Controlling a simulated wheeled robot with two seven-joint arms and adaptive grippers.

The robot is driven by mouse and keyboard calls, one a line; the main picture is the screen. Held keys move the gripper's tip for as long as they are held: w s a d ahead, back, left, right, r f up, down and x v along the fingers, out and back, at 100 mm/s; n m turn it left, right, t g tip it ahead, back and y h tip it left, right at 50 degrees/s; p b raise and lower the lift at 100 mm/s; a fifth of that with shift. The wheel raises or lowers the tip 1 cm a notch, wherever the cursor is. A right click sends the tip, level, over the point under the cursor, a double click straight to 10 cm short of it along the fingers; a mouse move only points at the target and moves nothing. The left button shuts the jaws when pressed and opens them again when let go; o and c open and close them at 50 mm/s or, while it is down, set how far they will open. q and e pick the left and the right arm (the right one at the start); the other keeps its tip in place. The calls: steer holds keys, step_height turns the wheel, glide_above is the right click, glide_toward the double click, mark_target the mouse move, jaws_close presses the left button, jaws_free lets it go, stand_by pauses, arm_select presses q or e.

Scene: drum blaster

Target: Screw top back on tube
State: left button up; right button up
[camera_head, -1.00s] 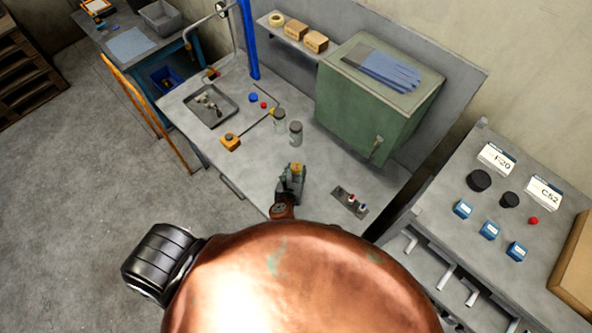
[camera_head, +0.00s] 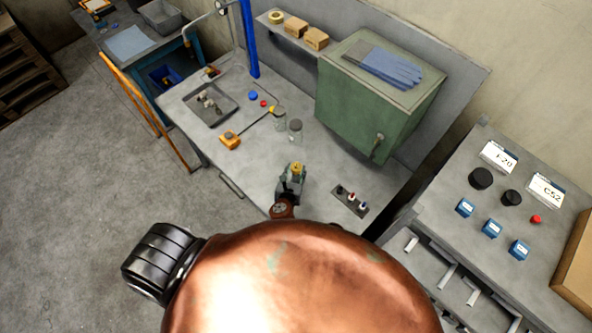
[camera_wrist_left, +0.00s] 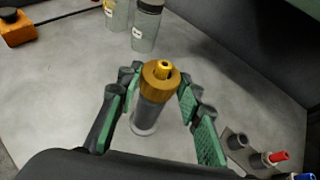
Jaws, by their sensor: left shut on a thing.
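The tube (camera_wrist_left: 152,114) is a grey, see-through cylinder standing upright on the workbench. Its brass top (camera_wrist_left: 161,76), with a small raised nozzle, sits at the tube's upper end. Whether its thread is engaged cannot be seen. My left gripper (camera_wrist_left: 161,92) is around the upper tube and top, with a green-padded finger on each side, shut on it. In the head view, my left gripper (camera_head: 291,182) is near the bench's front edge, with the brass top (camera_head: 296,168) showing between the fingers. The tube's body is mostly hidden there. My right gripper is not in view.
Two jars (camera_head: 295,130) (camera_head: 279,117) stand behind the gripper. A small rack (camera_head: 352,201) with red and blue pieces lies to its right. An orange box (camera_head: 229,140) and a grey tray (camera_head: 210,104) lie left. A green cabinet (camera_head: 375,105) stands at back right.

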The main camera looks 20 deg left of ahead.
arm_select(q)
steer(key=shift+f, duration=0.3)
stand_by(0.4)
stand_by(0.3)
stand_by(0.4)
steer(key=o, duration=1.1)
steer(key=shift+c, duration=0.2)
steer(key=shift+o, duration=1)
steer(key=shift+s, duration=0.15)
